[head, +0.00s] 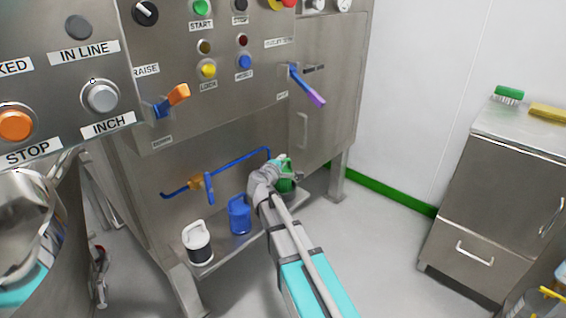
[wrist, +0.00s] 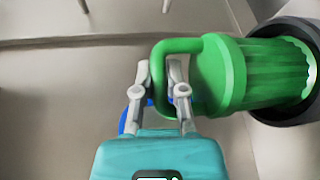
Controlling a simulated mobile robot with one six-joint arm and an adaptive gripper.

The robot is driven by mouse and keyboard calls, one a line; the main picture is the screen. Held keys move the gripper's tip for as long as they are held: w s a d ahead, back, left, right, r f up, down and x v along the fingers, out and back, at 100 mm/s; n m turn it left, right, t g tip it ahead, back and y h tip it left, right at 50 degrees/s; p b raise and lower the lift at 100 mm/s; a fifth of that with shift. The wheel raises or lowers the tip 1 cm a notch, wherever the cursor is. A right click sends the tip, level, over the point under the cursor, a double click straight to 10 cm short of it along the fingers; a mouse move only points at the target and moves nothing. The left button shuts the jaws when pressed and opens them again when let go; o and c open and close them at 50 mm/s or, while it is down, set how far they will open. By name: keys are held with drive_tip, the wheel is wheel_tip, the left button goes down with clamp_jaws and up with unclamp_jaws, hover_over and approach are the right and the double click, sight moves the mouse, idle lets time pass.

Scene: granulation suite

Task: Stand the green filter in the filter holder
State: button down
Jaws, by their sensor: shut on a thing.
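The green filter (wrist: 225,75) is a ribbed green cylinder with a loop handle. My gripper (wrist: 160,75) is shut on that handle in the wrist view. The filter's far end meets a round black holder (wrist: 259,112) at the right; I cannot tell how deep it sits. In the head view the green filter (head: 288,183) shows only partly behind my gripper (head: 277,172), at the right end of a low steel shelf (head: 222,254).
A blue container (head: 240,214) and a white container with a dark lower part (head: 198,242) stand left along the shelf. A blue pipe with a brass valve (head: 197,184) runs behind. A steel cabinet (head: 490,190) stands right; the floor between is clear.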

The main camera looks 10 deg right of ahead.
drive_tip(key=shift+f+b, duration=0.4)
drive_tip(key=c, duration=0.7)
unclamp_jaws()
drive_tip(key=shift+r, duration=0.25)
drive_tip(key=shift+r+p, duration=0.15)
drive_tip(key=shift+p, duration=0.25)
drive_tip(key=shift+s+a+r, duration=0.1)
drive_tip(key=shift+s+a, duration=0.05)
drive_tip(key=shift+s, duration=0.15)
drive_tip(key=p+v, duration=0.2)
drive_tip(key=v, duration=0.9)
drive_tip(key=shift+s+a, duration=0.1)
drive_tip(key=shift+s, duration=0.05)
